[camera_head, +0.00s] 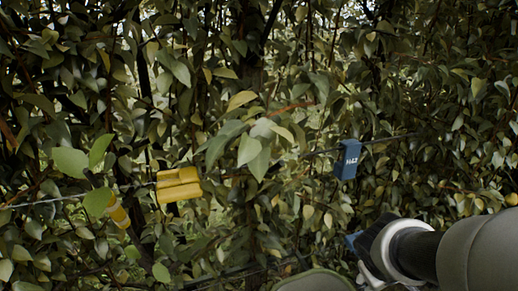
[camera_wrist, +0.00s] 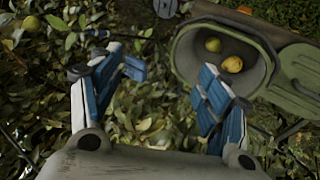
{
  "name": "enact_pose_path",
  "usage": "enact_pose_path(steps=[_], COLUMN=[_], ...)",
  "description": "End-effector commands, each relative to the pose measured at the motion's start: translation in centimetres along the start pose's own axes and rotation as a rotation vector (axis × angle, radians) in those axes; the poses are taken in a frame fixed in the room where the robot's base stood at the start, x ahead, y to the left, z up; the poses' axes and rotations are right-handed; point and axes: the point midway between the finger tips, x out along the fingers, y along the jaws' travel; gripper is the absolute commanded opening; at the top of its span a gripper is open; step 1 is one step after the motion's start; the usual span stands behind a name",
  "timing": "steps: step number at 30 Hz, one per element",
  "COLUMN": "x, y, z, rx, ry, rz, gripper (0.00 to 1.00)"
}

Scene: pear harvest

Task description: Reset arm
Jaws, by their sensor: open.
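My gripper (camera_wrist: 160,72) is open in the wrist camera, its two blue-padded fingers spread wide with nothing between them. Foliage and leaf-covered ground show behind it. In the head camera my arm reaches in from the lower right, and only part of the gripper (camera_head: 362,243) shows, low in front of the leaves. A grey-green round-mouthed container (camera_wrist: 190,50) lies beyond the right finger in the wrist camera. Two yellow-green pears (camera_wrist: 231,64) are inside it.
Dense foliage fills the head view. A yellow box (camera_head: 178,185) and a blue tag (camera_head: 348,160) are by a thin wire. A yellow fruit (camera_head: 511,198) shows at the right edge. A greenish fruit (camera_wrist: 31,23) shows at the wrist view's upper left.

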Motion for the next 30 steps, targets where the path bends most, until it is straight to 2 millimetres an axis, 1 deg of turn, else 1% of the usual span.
enact_pose_path(steps=[1, 2, 5, 9, 12, 15, 18, 20, 30], x=[-0.7, -1.4, -3.5, -5.8, -7.0, -7.8, -8.4, -8.5, -8.6], y=[-1.3, -1.9, -4.8, -9.7, -12.8, -14.8, -15.9, -16.1, -16.0], z=[1.1, 1.8, 4.1, 7.1, 8.6, 9.6, 10.0, 10.1, 10.0], rx=[0.057, 0.093, 0.201, 0.310, 0.356, 0.378, 0.388, 0.389, 0.390], ry=[0.013, 0.013, 0.021, 0.044, 0.060, 0.072, 0.078, 0.078, 0.077], rz=[-0.004, -0.014, -0.070, -0.188, -0.272, -0.335, -0.369, -0.376, -0.376], gripper=[0.70, 0.70, 0.70, 0.70, 0.70, 0.70, 0.70, 0.70, 0.70])
